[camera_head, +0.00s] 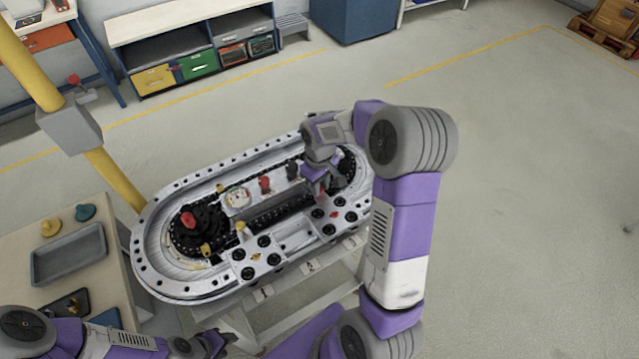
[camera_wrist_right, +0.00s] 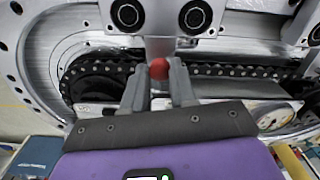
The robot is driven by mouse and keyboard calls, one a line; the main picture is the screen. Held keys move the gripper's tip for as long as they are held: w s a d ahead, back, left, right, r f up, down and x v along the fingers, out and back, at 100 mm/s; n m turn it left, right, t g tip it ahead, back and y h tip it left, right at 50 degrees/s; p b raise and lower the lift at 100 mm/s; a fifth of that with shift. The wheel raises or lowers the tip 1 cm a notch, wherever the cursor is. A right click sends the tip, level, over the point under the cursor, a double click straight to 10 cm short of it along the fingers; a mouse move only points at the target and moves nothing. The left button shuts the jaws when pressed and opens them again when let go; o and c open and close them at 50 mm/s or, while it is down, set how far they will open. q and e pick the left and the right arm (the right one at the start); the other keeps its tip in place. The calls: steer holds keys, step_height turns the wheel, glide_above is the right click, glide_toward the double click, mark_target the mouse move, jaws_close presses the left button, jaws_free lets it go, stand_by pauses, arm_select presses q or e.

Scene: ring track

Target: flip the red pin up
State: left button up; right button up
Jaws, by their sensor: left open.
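The red pin (camera_wrist_right: 159,68) shows as a round red head between the fingertips of my right gripper (camera_wrist_right: 158,76) in the right wrist view. The fingers stand close on both sides of it; whether they press on it is unclear. Its stem is mostly hidden. In the head view my right gripper (camera_head: 318,190) is over the right part of the oval ring track (camera_head: 160,225), and I cannot make out this pin there. My left gripper (camera_head: 218,343) is open and empty at the bottom, apart from the track.
A red knob (camera_head: 188,220) sits on the track's left end, and a red piece (camera_head: 265,184) stands mid-track. A side table (camera_head: 60,225) with a grey tray (camera_head: 70,254) and a yellow post (camera_head: 115,178) are at left. The floor at right is clear.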

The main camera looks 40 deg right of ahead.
jaws_close()
steer(key=shift+r, duration=0.1)
steer(key=shift+r+p, duration=0.7)
steer(key=shift+r, duration=0.2)
steer(key=o, duration=0.8)
jaws_free()
steer(key=shift+f, duration=0.1)
steer(key=shift+o, duration=0.2)
step_height(320, 180, up, 8)
steer(key=shift+f+p, duration=0.2)
steer(key=shift+p, duration=0.15)
